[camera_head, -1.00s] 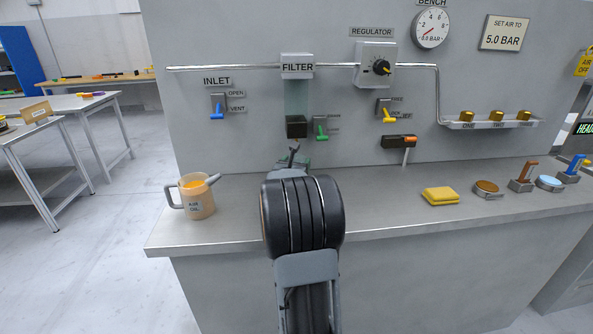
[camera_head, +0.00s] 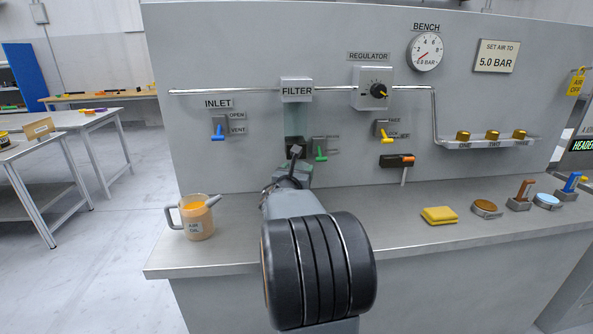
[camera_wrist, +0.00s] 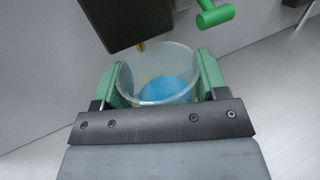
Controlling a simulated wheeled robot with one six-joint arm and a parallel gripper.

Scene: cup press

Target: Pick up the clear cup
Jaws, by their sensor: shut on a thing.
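The clear cup (camera_wrist: 182,62) is a transparent round vessel with a blue bottom, seen from above in the wrist view. My gripper (camera_wrist: 160,76) has its two green fingers on opposite sides of the cup and is shut on it. In the head view my gripper (camera_head: 294,172) is below the filter (camera_head: 297,90), in front of the bench wall. The cup cannot be made out there, behind my arm and gripper. In the wrist view a dark block (camera_wrist: 130,18) with a small brass tip is just above the cup's far rim.
A green lever (camera_head: 320,151) is close to the right of my gripper. An oil jug (camera_head: 196,218) stands on the bench top (camera_head: 380,228) at left. A yellow cloth (camera_head: 439,215) and several knobs and handles are at right. The bench top between them is clear.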

